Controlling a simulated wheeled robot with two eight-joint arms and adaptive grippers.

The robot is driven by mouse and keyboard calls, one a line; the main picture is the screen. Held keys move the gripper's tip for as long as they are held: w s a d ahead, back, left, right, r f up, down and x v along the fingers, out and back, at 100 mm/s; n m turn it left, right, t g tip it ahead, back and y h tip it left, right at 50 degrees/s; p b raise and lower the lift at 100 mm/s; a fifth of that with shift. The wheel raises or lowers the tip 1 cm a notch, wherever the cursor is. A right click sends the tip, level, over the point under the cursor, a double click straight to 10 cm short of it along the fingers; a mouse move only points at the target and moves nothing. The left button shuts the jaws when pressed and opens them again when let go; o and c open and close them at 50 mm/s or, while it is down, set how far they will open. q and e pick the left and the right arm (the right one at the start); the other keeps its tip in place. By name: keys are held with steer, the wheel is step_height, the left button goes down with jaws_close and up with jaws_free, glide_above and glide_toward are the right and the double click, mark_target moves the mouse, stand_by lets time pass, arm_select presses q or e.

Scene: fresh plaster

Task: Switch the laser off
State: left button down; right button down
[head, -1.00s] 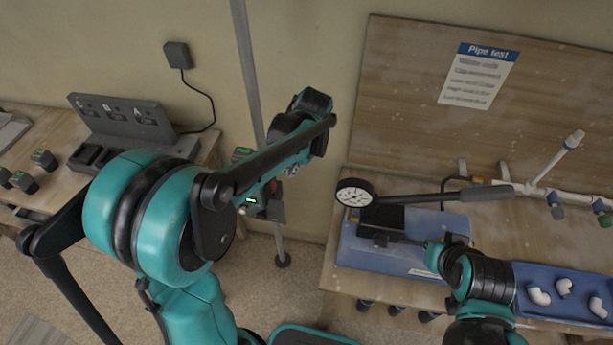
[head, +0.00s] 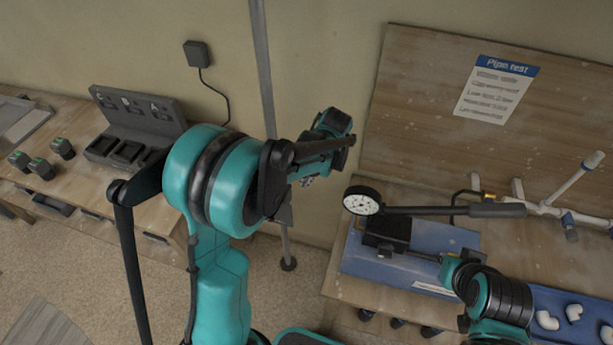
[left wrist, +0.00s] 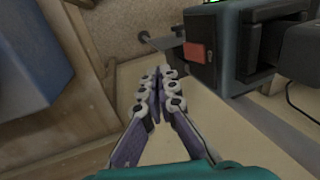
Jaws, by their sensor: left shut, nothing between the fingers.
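The laser (left wrist: 230,45) is a dark box with a red switch (left wrist: 195,52) on its face and a bit of green at its top edge. It shows in the left wrist view at the upper right; in the head view my left arm hides most or all of it. My left gripper (left wrist: 158,85) is shut and empty. Its fingertips are below and left of the red switch in the wrist view, apart from it. In the head view the left gripper is mostly behind my arm. My right arm reaches the bench; its fingers cannot be made out.
A thin upright pole (head: 265,80) stands by the wall. On the right, a pump with a round gauge (head: 362,200) and long handle stands on the pipe-test bench, near my right arm. On the left, a bench holds a grey charger rack (head: 140,108) and small dark blocks (head: 62,148).

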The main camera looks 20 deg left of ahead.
arm_select(q)
steer(key=a+f+b, duration=0.1)
steer(key=a+f, duration=0.4)
steer(key=shift+a+f, duration=0.15)
steer(key=shift+f, duration=0.1)
steer(key=shift+s, duration=0.15)
steer(key=shift+a+r+y+b, duration=0.3)
steer(key=shift+r+y+b, duration=0.2)
steer(key=shift+y+b, duration=0.55)
steer(key=shift+d, duration=0.2)
